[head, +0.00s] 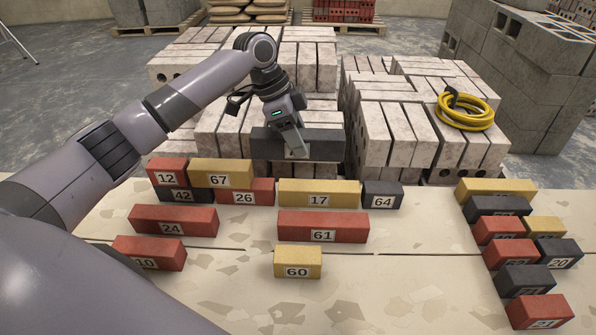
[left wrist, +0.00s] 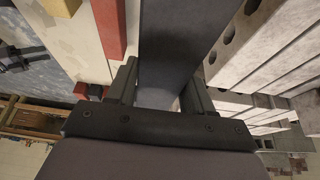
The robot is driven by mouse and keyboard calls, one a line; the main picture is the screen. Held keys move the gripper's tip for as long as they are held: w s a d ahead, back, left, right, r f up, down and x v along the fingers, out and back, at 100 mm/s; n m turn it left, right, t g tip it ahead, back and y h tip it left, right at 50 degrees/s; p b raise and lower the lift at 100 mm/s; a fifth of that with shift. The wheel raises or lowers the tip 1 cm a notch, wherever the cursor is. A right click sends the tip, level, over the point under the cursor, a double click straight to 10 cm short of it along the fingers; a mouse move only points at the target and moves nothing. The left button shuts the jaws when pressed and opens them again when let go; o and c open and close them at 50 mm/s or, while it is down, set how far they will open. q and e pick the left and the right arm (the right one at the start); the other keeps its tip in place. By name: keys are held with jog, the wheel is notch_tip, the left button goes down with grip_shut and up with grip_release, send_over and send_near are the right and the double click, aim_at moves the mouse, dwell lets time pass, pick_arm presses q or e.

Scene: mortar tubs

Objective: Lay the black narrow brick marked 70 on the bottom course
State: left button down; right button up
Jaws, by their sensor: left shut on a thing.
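My left gripper (head: 296,148) points down and is shut on a long black brick (head: 328,145), held level above and behind the front rows of bricks. The brick's label is mostly covered by the finger, so I cannot read its number. In the left wrist view the same black brick (left wrist: 178,45) runs between the two fingers (left wrist: 160,92). Below it, a row holds black 42 (head: 172,195), red 26 (head: 262,187), yellow 17 (head: 320,187) and black 64 (head: 382,189). Red 12 (head: 168,165) and yellow 67 (head: 220,168) show above that row's left part. My right gripper is not in view.
Red 24 (head: 172,214), red 61 (head: 322,219), red 10 (head: 150,247) and yellow 60 (head: 298,256) lie nearer on the pale slab (head: 400,290). More bricks line the right side. Pale block stacks (head: 385,130) stand behind, one bearing a yellow hose (head: 465,112).

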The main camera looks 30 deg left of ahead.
aim_at(278, 133)
pick_arm(q)
jog(key=shift+w+f+b, duration=0.1)
jog(key=shift+f+b, duration=0.5)
jog(key=shift+f, duration=3.7)
jog(key=shift+f, duration=0.15)
jog(key=shift+c, duration=2.2)
grip_release()
jog(key=shift+f, duration=0.1)
jog(key=p+v, duration=0.1)
jog(key=v, duration=1.1)
jog(key=shift+r+p, duration=0.2)
jog(key=shift+p, duration=0.2)
